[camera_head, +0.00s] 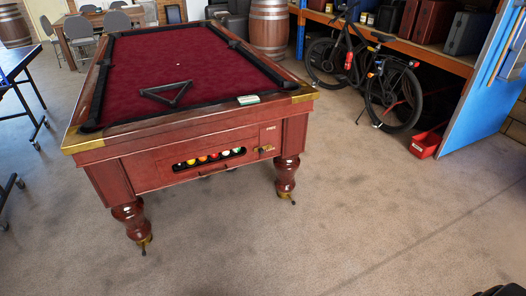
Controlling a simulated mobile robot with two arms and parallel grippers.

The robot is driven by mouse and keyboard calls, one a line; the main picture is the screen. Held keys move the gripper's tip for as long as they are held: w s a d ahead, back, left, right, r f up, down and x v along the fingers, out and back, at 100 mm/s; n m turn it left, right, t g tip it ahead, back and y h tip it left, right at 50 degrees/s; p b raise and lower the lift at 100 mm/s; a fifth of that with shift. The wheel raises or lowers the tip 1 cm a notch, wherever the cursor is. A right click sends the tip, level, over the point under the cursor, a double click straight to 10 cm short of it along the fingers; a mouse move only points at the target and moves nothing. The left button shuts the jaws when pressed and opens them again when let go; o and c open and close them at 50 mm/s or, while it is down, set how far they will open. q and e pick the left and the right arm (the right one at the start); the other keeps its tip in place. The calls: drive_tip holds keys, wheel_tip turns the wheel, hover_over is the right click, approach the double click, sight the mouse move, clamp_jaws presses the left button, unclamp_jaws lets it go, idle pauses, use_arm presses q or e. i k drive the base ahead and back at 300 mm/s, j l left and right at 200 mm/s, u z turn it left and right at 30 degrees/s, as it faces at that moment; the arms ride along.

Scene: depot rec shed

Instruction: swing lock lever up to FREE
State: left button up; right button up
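The pool table (95,150) has a red cloth and a dark red wooden body, with its near end facing me. A small brass-coloured lock lever (264,149) sits on the right part of this end panel. It looks about level, but it is too small to tell its exact position. A small FREE label (271,128) is above it, and another marking is beside it, too small to read clearly.
Coloured balls (203,158) show in the end slot. A black triangle (168,93) lies on the cloth. The near floor is mostly clear; an unidentified dark shape fills the bottom right corner.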

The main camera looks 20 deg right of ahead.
sight(261, 150)
drive_tip(key=i, duration=0.8)
drive_tip(key=i+z, duration=0.15)
drive_tip(key=i, duration=0.65)
